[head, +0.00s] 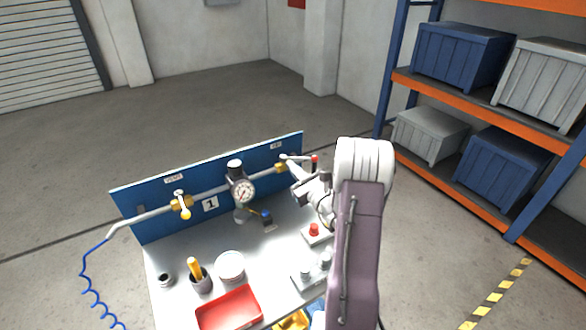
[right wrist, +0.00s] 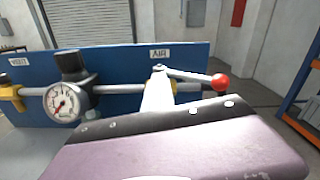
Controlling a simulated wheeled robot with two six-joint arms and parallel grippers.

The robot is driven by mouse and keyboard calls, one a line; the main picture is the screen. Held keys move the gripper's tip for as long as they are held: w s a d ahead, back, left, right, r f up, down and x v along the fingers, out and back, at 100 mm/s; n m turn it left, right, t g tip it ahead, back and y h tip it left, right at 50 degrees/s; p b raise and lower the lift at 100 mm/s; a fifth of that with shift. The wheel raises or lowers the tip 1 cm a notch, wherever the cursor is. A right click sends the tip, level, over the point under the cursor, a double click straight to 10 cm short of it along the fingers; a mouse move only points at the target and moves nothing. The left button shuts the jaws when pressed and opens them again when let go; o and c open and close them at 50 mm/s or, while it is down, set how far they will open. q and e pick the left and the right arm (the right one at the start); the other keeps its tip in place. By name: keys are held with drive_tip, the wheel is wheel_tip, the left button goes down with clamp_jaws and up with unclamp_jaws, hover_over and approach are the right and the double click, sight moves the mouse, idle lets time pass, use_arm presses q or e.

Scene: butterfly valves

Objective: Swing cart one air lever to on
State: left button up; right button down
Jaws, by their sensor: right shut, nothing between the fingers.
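The cart one panel (head: 140,205) is blue and carries a "1" sign (head: 210,204). The air lever (right wrist: 195,75) has a red ball end and sits on a brass valve under the "AIR" label (right wrist: 160,54). It points right, roughly along the pipe; in the head view the lever (head: 300,157) also points right, and its exact angle is hard to judge. My right gripper (head: 294,172) is shut and empty, close to the valve and the lever's pivot. Its pale fingers (right wrist: 158,92) cover part of the valve; contact is unclear. My left gripper is out of view.
A gauge (head: 244,191) and a yellow-ended vent lever (head: 183,205), hanging down, share the pipe. A red tray (head: 229,309), white tub (head: 230,266), cup (head: 200,281) and red button box (head: 315,233) stand on the cart top. Storage shelves (head: 480,114) stand at the right.

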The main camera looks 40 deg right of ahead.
idle(0.6)
drive_tip(key=c, duration=1.5)
unclamp_jaws()
drive_tip(key=s+a+b, duration=0.1)
drive_tip(key=s+b, duration=0.1)
drive_tip(key=s, duration=0.7)
